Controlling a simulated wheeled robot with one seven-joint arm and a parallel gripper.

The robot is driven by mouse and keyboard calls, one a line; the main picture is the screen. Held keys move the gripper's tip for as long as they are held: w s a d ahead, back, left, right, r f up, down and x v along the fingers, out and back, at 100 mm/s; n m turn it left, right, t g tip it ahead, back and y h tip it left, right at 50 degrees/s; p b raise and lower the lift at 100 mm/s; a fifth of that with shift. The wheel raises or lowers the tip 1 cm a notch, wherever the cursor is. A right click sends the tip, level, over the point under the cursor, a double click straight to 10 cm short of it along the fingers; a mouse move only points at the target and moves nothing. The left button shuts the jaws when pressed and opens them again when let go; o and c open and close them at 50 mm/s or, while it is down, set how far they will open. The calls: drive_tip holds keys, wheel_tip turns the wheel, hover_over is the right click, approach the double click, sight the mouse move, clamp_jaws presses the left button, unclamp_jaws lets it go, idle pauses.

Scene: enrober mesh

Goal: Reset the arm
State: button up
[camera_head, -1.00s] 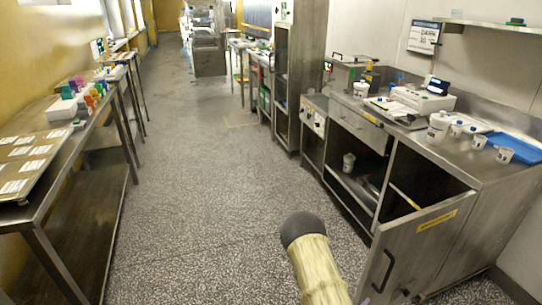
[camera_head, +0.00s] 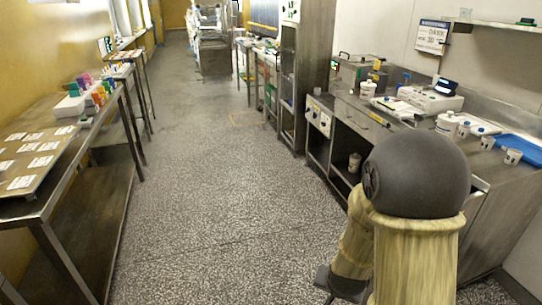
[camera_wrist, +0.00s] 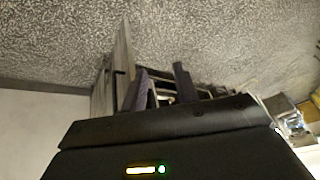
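My arm's dark elbow and tan links stand large at the lower right of the head view, in front of the steel counter. The forearm folds down from the elbow, and a dark part of my wrist end shows low beside the upper arm. In the wrist view my gripper (camera_wrist: 161,84) shows two dark fingers standing apart with a gap between them. No held object shows in that gap. The floor and a steel cabinet (camera_wrist: 123,60) lie beyond the fingers.
The steel counter (camera_head: 478,160) on the right bears a white bottle (camera_head: 447,123), cups and a blue tray (camera_head: 519,148). A steel table (camera_head: 60,180) with labelled cards stands on the left. The speckled floor aisle (camera_head: 200,190) between is clear. My arm hides the cabinet's open door.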

drive_tip(key=s+r+n+g+y, duration=0.1)
drive_tip(key=s+r+n+g, duration=0.3)
drive_tip(key=s+r, duration=0.45)
wheel_tip(320, 180, up, 20)
drive_tip(key=n+t+p, duration=0.1)
drive_tip(key=p, duration=1.9)
drive_tip(key=shift+w+a, duration=0.2)
drive_tip(key=shift+a, duration=0.25)
